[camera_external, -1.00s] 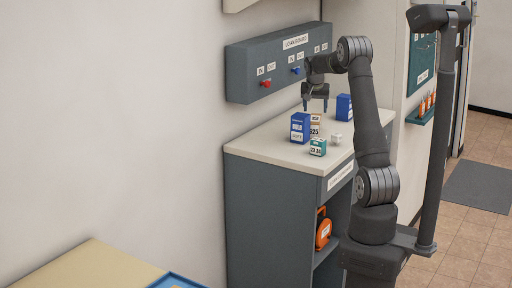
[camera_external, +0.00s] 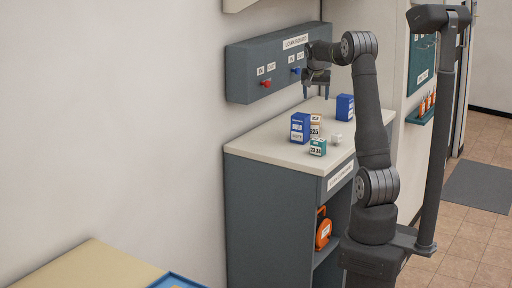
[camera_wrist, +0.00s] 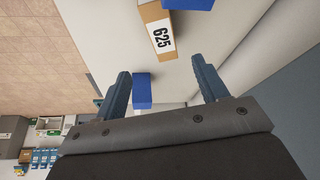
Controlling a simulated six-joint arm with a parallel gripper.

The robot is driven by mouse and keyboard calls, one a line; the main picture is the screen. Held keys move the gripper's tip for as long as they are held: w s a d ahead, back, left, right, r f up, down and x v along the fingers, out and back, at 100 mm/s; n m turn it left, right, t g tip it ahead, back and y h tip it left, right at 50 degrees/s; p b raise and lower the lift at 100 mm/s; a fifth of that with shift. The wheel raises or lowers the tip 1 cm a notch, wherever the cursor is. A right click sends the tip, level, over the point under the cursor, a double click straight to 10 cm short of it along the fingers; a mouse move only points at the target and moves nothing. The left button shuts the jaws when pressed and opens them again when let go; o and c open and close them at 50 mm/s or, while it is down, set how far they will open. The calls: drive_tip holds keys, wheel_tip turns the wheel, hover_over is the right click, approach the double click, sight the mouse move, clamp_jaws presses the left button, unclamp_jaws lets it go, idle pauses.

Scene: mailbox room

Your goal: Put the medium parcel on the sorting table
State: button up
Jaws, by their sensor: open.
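Which box is the medium parcel, and which surface is the sorting table, I cannot tell for sure. On the pale counter (camera_external: 262,140) stand a front blue box (camera_external: 300,128), a brown box with a white "625" label (camera_external: 315,129), a small teal box (camera_external: 318,147), a tiny white cube (camera_external: 335,139) and a rear blue box (camera_external: 344,107). My gripper (camera_external: 316,96) is open and empty, above the counter behind the front boxes. In the wrist view, my gripper (camera_wrist: 160,66) has a blue box (camera_wrist: 142,90) showing between its fingers, and the "625" box (camera_wrist: 160,30) lies beyond the fingertips.
An orange object (camera_external: 323,232) sits on the cabinet's lower shelf. At the lower left is a beige surface (camera_external: 85,270) with a blue-rimmed tray (camera_external: 172,281). The counter's near left part is clear.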

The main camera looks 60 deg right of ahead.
drive_tip(key=v, duration=0.2)
approach(315, 119)
drive_tip(key=x, duration=0.3)
drive_tip(key=s+x, duration=0.1)
drive_tip(key=x, duration=0.1)
drive_tip(key=shift+w+d+f, duration=0.2)
drive_tip(key=shift+f, duration=0.2)
drive_tip(key=shift+w+x, duration=0.2)
drive_tip(key=shift+x, duration=1.1)
drive_tip(key=shift+w+x, duration=0.25)
drive_tip(key=shift+x, duration=1.1)
drive_tip(key=shift+d+r, duration=0.15)
drive_tip(key=c, duration=1.3)
drive_tip(key=shift+r, duration=0.15)
